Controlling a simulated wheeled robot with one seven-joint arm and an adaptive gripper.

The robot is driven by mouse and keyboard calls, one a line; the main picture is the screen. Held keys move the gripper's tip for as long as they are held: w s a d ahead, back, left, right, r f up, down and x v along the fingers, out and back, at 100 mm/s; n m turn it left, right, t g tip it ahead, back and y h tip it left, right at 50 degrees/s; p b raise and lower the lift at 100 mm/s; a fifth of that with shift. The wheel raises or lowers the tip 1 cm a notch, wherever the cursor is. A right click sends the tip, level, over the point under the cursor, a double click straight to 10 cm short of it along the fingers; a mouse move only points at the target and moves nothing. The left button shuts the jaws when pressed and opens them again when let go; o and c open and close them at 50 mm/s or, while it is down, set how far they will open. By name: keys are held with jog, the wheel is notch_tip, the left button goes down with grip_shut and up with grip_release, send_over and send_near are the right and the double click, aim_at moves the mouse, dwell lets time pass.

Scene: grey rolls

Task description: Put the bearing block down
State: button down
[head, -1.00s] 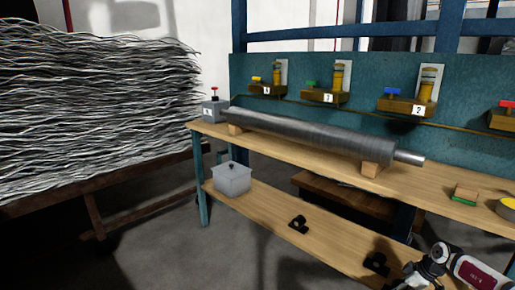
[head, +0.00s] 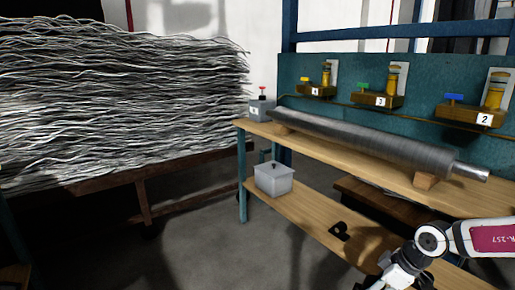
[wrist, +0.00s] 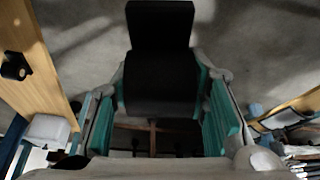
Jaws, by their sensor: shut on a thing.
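The black bearing block (wrist: 160,75) is between the teal-padded fingers of my gripper (wrist: 163,112) in the wrist view. The gripper is shut on it, and grey floor shows behind it. In the head view my arm reaches in at the bottom right, and the held block cannot be made out there. Another black bearing block (head: 339,231) stands on the wooden lower shelf (head: 305,215); a black block also shows on wood at the left of the wrist view (wrist: 15,66).
A grey bin (head: 273,179) stands at the lower shelf's left end. A long grey roll (head: 360,142) lies on wooden supports on the bench top (head: 262,128). Numbered valves line the blue back panel. A stack of wavy strands (head: 120,100) fills the left. Floor between is clear.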

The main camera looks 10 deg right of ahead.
jog(key=w+a+r+n, duration=0.2)
jog(key=a+r, duration=0.5)
jog(key=a, duration=0.5)
jog(key=w+a+r+n, duration=0.1)
jog(key=w+a+r, duration=0.1)
jog(key=a+r, duration=0.75)
notch_tip(320, 180, up, 18)
jog(key=a+m+t+h+p, duration=0.1)
jog(key=m+p, duration=1)
jog(key=p, duration=1.4)
jog(key=shift+a+r+h, duration=0.2)
jog(key=shift+a+h, duration=0.3)
jog(key=shift+h, duration=0.5)
